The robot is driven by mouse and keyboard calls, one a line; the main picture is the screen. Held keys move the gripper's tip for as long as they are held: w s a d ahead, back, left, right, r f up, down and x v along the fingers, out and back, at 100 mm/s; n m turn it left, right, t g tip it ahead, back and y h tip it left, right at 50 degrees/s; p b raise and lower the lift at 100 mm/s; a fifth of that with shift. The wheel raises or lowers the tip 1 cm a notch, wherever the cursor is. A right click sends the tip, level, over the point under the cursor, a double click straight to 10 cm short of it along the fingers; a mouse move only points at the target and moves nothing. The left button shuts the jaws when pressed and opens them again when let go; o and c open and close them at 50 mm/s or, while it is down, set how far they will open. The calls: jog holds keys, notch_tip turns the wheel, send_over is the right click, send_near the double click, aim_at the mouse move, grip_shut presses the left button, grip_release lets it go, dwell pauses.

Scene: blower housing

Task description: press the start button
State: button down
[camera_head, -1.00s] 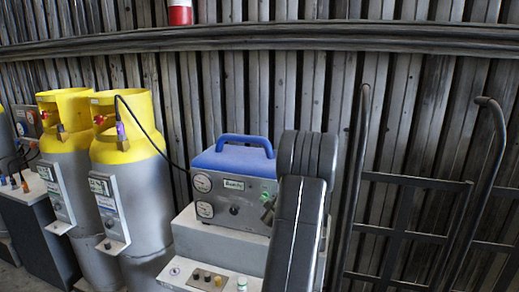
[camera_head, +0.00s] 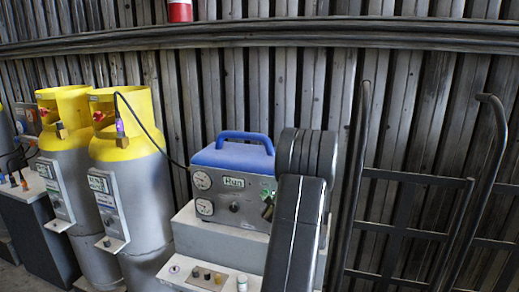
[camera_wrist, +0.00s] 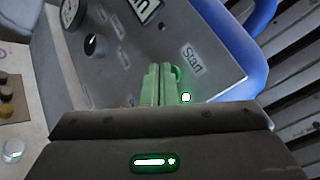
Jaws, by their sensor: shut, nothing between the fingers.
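The blue-topped machine (camera_head: 232,172) stands on a grey base, and its front display (camera_head: 234,184) reads "Run". In the wrist view, the "Start" label (camera_wrist: 191,58) is on the grey panel. A green rounded part, apparently the start button (camera_wrist: 177,73), shows just right of my fingertips and is partly hidden by them. In the head view my gripper (camera_head: 267,208) is at the panel's right side, partly hidden by my arm.
Two grey cylinders with yellow tops (camera_head: 124,120) stand to the left; a black hose runs from one to the machine. A black knob (camera_wrist: 95,46) and gauges (camera_head: 203,180) are on the panel. A black hand truck (camera_head: 415,205) stands right, against the corrugated wall.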

jog(key=shift+s+a, duration=0.1)
jog(key=shift+s, duration=0.2)
jog(key=s+b, duration=0.1)
jog(key=s, duration=0.1)
jog(key=s+a+b, duration=0.1)
jog(key=s+b, duration=0.2)
jog(key=shift+s+a, duration=0.35)
jog(key=shift+a, duration=0.05)
jog(key=shift+w, duration=0.1)
dwell(0.5)
